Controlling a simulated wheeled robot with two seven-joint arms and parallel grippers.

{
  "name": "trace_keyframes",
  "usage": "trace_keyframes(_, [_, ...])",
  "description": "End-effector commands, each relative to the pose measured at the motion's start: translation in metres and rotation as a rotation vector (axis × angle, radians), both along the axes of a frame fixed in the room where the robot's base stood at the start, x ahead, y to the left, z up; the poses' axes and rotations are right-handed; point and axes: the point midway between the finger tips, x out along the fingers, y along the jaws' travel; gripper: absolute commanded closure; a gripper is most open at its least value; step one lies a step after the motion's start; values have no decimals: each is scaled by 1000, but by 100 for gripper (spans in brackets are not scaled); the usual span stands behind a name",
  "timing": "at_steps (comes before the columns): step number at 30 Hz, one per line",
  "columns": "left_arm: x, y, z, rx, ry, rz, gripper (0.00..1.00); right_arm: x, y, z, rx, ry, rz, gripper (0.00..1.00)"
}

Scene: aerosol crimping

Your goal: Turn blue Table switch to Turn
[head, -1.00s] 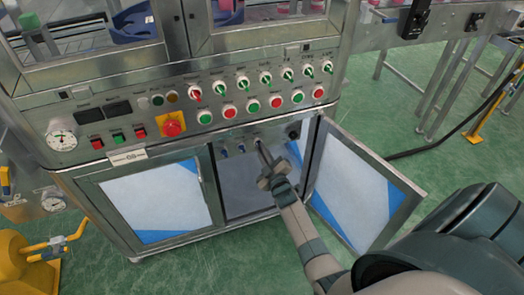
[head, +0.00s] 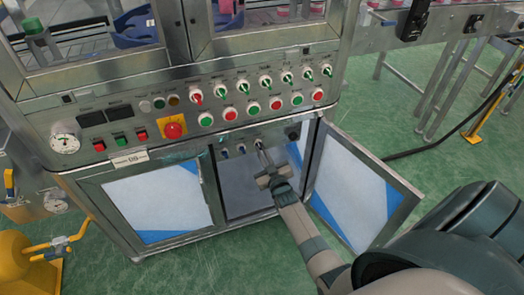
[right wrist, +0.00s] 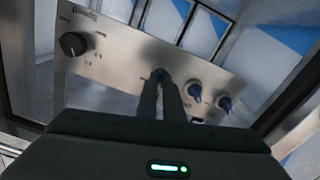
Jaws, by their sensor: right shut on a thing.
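My right gripper (head: 261,148) reaches into the open lower cabinet of the machine. Its fingers are shut on a blue switch (right wrist: 160,73), the one nearest the black speed knob (right wrist: 74,44). In the right wrist view the fingertips cover much of this switch, so its pointer direction cannot be told. Two other blue switches, a middle one (right wrist: 194,92) and an end one (right wrist: 225,103), sit in the same row on the metal panel; they also show in the head view to the left of the fingers. My left gripper is not in view.
The right cabinet door (head: 365,190) stands open close to my right arm. The left door (head: 155,200) is shut. Above are red and green buttons, selector switches and a red emergency stop (head: 173,128). Green floor lies in front.

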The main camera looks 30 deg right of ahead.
Motion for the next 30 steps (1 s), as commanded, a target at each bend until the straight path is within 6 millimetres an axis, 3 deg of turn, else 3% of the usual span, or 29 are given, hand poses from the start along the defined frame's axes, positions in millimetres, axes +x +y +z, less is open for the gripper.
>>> trace_keyframes(13, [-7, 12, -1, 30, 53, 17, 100, -1, 0, -1, 411, -97, 1, 100])
trace_keyframes(30, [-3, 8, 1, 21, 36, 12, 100, 0, 0, -1, 893, -213, 0, 100])
